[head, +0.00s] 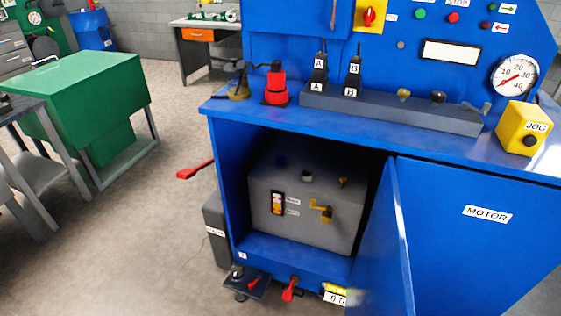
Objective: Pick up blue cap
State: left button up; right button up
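A small dark blue cap (281,161) sits on top of a grey tank (268,202), toward its back left. The tank stands inside the open lower compartment of a blue machine. The cap is in shadow, and its details are too small to tell. Neither of my grippers shows in the head view.
The open blue cabinet door (386,250) stands at the right of the opening. A grey filler (306,176) and a brass valve (321,210) are on the tank. A red-handled lever (195,169) sticks out at the left. Floor at left front is clear.

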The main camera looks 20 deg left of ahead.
aim_at(280, 160)
jog(key=i+j, duration=0.1)
jog(key=j, duration=0.3)
jog(key=i+j, duration=0.1)
jog(key=j, duration=0.3)
jog(key=i+j+z, duration=0.1)
jog(key=j, duration=0.3)
